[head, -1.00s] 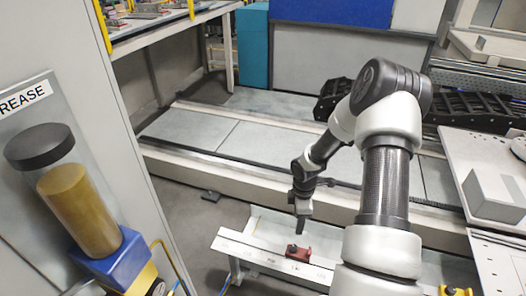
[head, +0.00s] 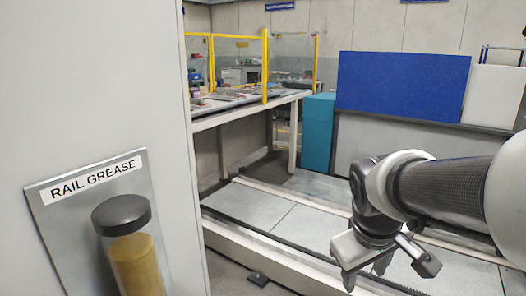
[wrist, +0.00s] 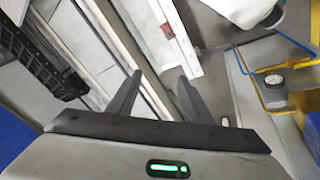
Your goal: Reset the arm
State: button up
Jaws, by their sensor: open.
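My arm (head: 440,190) reaches in from the right of the head view, its forearm lying nearly level. My gripper (head: 365,274) hangs at the lower right with its two dark fingers spread apart. In the wrist view, my gripper (wrist: 159,78) is open, with nothing between the fingers. A small red block (wrist: 167,30) lies on a pale bench (wrist: 184,58) beyond the fingertips, well apart from them. The block and bench are outside the head view.
A cabinet wall with a rail grease dispenser (head: 122,215) stands at the left. A long floor track (head: 285,215) runs behind my gripper. A workbench (head: 250,108), a teal cabinet (head: 318,132) and a blue panel (head: 402,84) stand farther back. Yellow piping (wrist: 275,78) shows at the right.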

jog(key=s+a+r+m+t+y, duration=0.2)
jog(key=s+a+r+m, duration=0.15)
jog(key=s+a, duration=0.35)
notch_tip(320, 180, up, 21)
jog(key=s+d+p, duration=0.1)
jog(key=p, duration=2)
jog(key=shift+r, duration=0.15)
jog(key=shift+s+d, duration=0.1)
jog(key=shift+d, duration=0.05)
